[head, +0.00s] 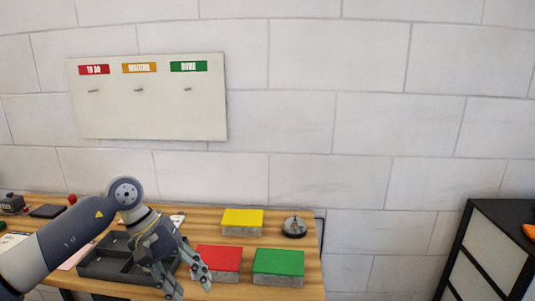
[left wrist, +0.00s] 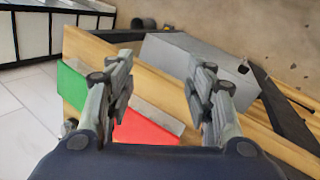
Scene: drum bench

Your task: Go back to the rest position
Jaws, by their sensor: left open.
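My left gripper (head: 190,288) hangs over the wooden bench (head: 201,219), its arm coming in from the left. Its two fingers are apart with nothing between them. It is in front of the dark divided tray (head: 112,268) and just left of the red-topped block (head: 220,258), partly covering both in the head view. In the left wrist view the open fingers (left wrist: 160,75) frame the bench, with the red block (left wrist: 147,130) and the green block (left wrist: 72,88) beyond and below them. My right gripper is not in view.
A green-topped block (head: 278,262), a yellow-topped block (head: 242,217) and a silver bell (head: 294,227) stand on the bench's right part. A whiteboard (head: 150,115) hangs on the wall. A black-framed cabinet (head: 488,262) stands at the right, apart from the bench.

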